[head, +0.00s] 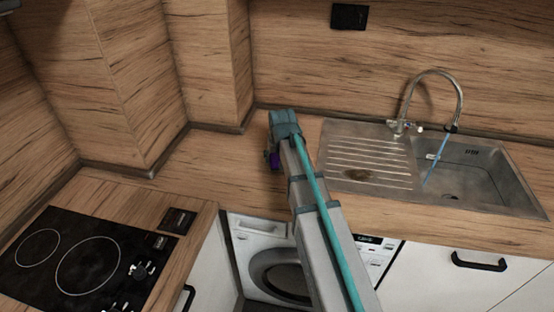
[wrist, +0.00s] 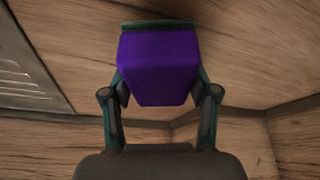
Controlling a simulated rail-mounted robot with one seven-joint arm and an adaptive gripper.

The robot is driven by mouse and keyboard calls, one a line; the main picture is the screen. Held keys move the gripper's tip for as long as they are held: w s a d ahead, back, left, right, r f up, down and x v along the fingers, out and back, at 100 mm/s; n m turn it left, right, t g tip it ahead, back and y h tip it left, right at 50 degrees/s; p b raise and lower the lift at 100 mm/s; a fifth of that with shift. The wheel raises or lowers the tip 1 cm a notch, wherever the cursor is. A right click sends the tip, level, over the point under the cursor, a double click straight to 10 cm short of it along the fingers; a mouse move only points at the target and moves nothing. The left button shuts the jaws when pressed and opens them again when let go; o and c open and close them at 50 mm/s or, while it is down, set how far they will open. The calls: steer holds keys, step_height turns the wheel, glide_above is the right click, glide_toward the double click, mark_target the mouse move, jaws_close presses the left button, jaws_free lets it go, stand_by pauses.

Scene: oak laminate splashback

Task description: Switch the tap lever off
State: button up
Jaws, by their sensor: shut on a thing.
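The chrome tap (head: 460,92) arches over the sink at the right in the head view. Its lever (head: 401,126) is at the tap's base on the left side. A blue stream of water (head: 438,158) runs from the spout into the basin. My gripper (wrist: 160,88) is shut on a purple block (wrist: 158,65), which fills the space between the fingers. My gripper is well apart from the tap and lever.
The steel sink (head: 512,180) has a ribbed drainboard (head: 350,150) between my gripper and the tap. A black hob (head: 75,265) lies at lower left. A washing machine (head: 270,265) stands under the counter. The wooden counter (head: 225,155) around my gripper looks clear.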

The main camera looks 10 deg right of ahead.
steer(key=shift+f, duration=0.95)
steer(key=shift+s, duration=0.1)
steer(key=o, duration=1)
steer(key=shift+f, duration=0.1)
steer(key=b+v, duration=0.2)
steer(key=v, duration=1)
